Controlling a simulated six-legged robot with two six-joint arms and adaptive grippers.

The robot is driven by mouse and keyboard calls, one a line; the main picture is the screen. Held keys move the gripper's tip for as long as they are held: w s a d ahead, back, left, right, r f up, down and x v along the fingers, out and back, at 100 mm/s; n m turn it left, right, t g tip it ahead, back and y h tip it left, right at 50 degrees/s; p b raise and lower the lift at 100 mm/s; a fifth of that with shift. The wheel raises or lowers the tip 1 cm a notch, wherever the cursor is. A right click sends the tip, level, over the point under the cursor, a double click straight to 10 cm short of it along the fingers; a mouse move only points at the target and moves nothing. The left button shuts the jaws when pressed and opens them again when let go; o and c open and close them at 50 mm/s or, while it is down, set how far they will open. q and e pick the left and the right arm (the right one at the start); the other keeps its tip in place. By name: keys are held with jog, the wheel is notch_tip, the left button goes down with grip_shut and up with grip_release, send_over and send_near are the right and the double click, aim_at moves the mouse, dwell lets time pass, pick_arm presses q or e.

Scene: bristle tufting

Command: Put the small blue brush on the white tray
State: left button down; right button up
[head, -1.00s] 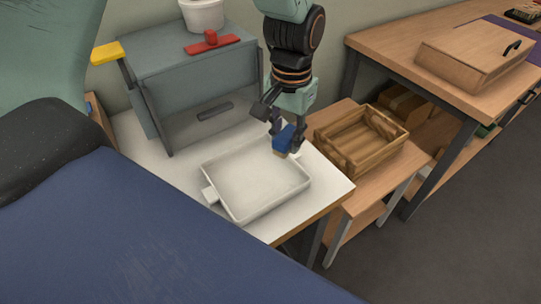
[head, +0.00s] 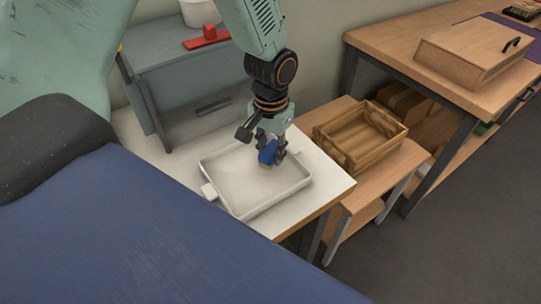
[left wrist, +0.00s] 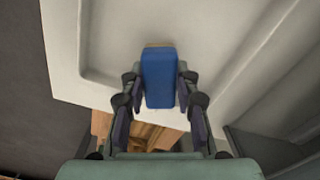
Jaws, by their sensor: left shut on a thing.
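The small blue brush (head: 267,152) is held in my left gripper (head: 268,150), which is shut on it. In the head view the brush is over the back right part of the white tray (head: 238,215). Whether it touches the tray floor I cannot tell. In the left wrist view the blue brush (left wrist: 159,78) sits between the two fingers, with its tan bristle end toward the tray (left wrist: 120,40). The tray is empty apart from the brush over it and lies on the white table top (head: 315,200). My right gripper is not seen.
A wooden crate (head: 345,160) stands on a low wooden bench right of the table. A grey cabinet (head: 150,75) with a red item (head: 207,38) and white pot (head: 199,12) stands at the back. A wooden box (head: 470,60) is on the right bench.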

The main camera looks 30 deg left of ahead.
aim_at(271, 149)
pick_arm(q)
notch_tip(271, 149, down, 2)
jog(key=shift+d, duration=0.1)
jog(key=shift+w, duration=0.15)
jog(key=shift+f, duration=0.1)
jog(key=c, duration=1.2)
grip_release()
jog(key=shift+o, duration=1)
notch_tip(271, 149, up, 12)
jog(key=p, duration=0.2)
jog(key=shift+r+p, duration=0.2)
jog(key=shift+p, duration=0.1)
